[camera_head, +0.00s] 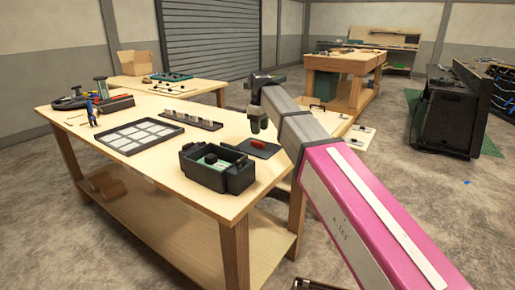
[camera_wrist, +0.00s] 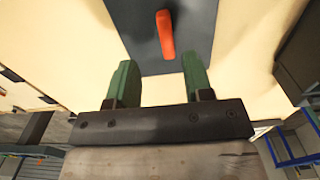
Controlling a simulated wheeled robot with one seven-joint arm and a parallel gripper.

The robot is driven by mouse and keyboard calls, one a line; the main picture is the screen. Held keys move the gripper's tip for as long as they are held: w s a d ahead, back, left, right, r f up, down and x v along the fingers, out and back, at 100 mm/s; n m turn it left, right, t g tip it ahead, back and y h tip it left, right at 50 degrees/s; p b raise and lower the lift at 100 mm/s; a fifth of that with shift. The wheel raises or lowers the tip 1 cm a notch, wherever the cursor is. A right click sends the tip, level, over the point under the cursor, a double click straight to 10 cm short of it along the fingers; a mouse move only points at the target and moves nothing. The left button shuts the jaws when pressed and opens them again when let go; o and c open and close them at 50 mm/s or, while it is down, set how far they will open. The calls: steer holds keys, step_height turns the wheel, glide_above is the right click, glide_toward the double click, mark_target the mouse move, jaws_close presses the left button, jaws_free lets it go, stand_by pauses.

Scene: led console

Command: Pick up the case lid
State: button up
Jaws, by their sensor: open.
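The case lid appears to be the flat dark panel (camera_head: 249,151) with a red-orange handle (camera_head: 265,145), lying on the wooden workbench near its right end. In the wrist view the dark panel (camera_wrist: 145,38) lies beyond my fingers, with its orange handle (camera_wrist: 165,35) upright in the picture. My gripper (camera_head: 258,124) is over the back right of the bench, close to the panel. In the wrist view my gripper (camera_wrist: 158,64) has its two green fingers apart, with nothing between them. The handle is ahead of the fingertips, apart from them.
A dark open case (camera_head: 218,170) stands on the bench in front of the panel. A framed tray of white squares (camera_head: 142,136) and a narrow rack (camera_head: 190,120) lie to the left. Another wooden bench (camera_head: 343,66) stands behind.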

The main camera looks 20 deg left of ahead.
mark_target(258, 142)
steer(key=shift+s+a+f, duration=0.15)
steer(key=shift+s+f, duration=0.05)
steer(key=shift+f, duration=1.25)
steer(key=shift+s+a+f, duration=0.15)
steer(key=shift+f, duration=1.25)
jaws_close()
